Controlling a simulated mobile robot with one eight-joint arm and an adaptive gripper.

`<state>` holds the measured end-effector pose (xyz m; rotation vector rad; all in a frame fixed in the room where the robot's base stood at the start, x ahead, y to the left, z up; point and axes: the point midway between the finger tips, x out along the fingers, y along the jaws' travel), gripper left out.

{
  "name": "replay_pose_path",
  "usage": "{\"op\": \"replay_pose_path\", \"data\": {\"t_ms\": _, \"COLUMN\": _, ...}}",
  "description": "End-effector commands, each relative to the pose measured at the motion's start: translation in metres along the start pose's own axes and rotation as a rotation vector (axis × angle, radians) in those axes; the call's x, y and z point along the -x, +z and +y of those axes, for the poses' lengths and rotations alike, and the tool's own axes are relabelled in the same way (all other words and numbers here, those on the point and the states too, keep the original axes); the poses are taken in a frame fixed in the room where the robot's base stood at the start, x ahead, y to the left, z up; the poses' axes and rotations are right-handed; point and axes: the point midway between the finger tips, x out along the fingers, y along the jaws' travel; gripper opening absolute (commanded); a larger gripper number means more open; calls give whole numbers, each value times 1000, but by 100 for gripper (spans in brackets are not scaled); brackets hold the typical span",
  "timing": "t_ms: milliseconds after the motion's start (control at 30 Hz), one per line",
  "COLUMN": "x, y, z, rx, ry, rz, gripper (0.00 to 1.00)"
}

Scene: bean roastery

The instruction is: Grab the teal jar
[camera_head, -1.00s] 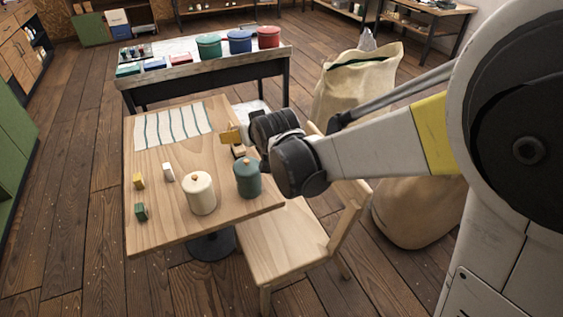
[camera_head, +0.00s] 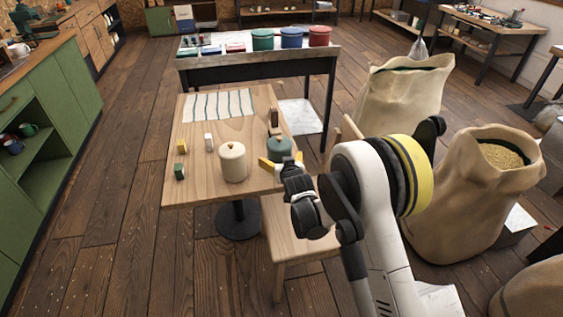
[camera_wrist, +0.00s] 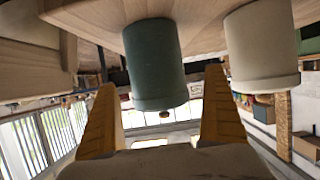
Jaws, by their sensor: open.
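The teal jar (camera_head: 279,148) stands upright on the right edge of the wooden table (camera_head: 195,172), with its lower part partly hidden behind my gripper. My gripper (camera_head: 283,163) has yellow fingers and is open, right at the jar's near side. In the wrist view, which is upside down, the teal jar (camera_wrist: 154,60) appears between and beyond the two spread fingers of my gripper (camera_wrist: 160,120). I cannot tell whether a finger touches it. A cream jar (camera_head: 232,162) with a knob stands left of the teal jar; it also shows in the wrist view (camera_wrist: 262,45).
Small yellow (camera_head: 182,148), white (camera_head: 208,142) and green (camera_head: 179,171) blocks stand on the table's left. A striped cloth (camera_head: 218,105) lies at the back. A wooden chair (camera_head: 285,235) is close under my arm. Sacks (camera_head: 400,100) stand to the right.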

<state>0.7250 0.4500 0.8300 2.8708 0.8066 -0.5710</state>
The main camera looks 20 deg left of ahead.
Motion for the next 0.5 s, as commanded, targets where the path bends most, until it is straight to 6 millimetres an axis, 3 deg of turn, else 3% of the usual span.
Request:
{"op": "replay_pose_path", "data": {"t_ms": 333, "x": -45, "y": 7, "z": 5, "rx": 0, "ry": 0, "rz": 0, "gripper": 100}}
{"op": "replay_pose_path", "data": {"t_ms": 500, "x": -56, "y": 4, "z": 5, "rx": 0, "ry": 0, "rz": 0, "gripper": 100}}
